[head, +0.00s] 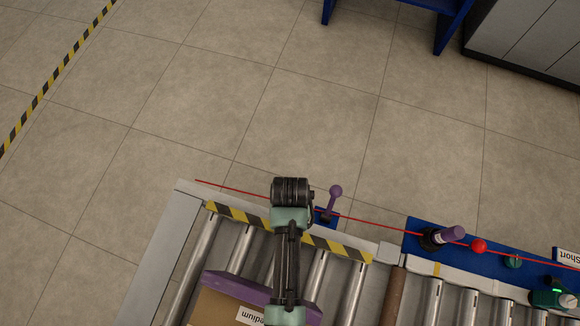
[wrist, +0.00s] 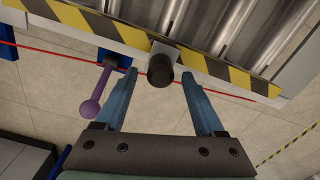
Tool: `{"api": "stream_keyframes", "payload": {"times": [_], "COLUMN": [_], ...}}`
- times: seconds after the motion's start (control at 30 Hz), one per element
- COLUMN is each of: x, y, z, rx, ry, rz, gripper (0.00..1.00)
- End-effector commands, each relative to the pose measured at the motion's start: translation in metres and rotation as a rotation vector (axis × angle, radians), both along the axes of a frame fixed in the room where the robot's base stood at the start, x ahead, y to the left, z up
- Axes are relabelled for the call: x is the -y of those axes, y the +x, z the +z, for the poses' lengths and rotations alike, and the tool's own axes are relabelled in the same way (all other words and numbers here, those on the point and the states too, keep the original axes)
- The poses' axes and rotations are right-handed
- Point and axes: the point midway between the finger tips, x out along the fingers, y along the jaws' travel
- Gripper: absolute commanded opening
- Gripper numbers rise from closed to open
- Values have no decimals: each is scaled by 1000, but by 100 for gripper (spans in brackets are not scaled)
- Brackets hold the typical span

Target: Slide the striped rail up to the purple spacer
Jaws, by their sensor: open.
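The yellow-and-black striped rail (head: 340,249) lies across the near rollers in the head view, its middle hidden by my arm. In the wrist view the striped rail (wrist: 215,68) runs along the top, with a dark round knob (wrist: 160,72) on a grey bracket at its middle. My gripper (wrist: 160,75) is open. Its two blue fingers stand either side of the knob, with a visible gap on each side. The purple spacer (head: 222,282) is a bar across the rollers, below the rail in the head view, against a cardboard box (head: 215,308). My arm covers part of the spacer.
A purple ball-ended lever (head: 335,193) stands on a blue mount just right of my arm; it also shows beside the left finger (wrist: 92,105). A blue panel with knobs (head: 413,228) is at right. A red line (head: 370,224) runs along the conveyor. Open floor lies beyond.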

Motion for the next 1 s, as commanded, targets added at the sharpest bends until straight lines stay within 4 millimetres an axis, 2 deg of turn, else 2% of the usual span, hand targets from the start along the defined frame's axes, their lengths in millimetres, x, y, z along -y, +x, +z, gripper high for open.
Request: {"api": "stream_keyframes", "payload": {"times": [0.03, 0.2, 0.5, 0.57, 0.9, 1.0], "x": [0, 0, 0, 0, 0, 0], "y": [0, 0, 1, 1, 1, 1], "z": [-9, -20, -21, -21, -21, -21], "rx": [0, 1, 2, 2, 2, 2], "ry": [0, 0, 1, 0, 1, 1], "rz": [0, 0, 0, 0, 0, 0], "gripper": [71, 71, 71, 62, 1, 0]}}
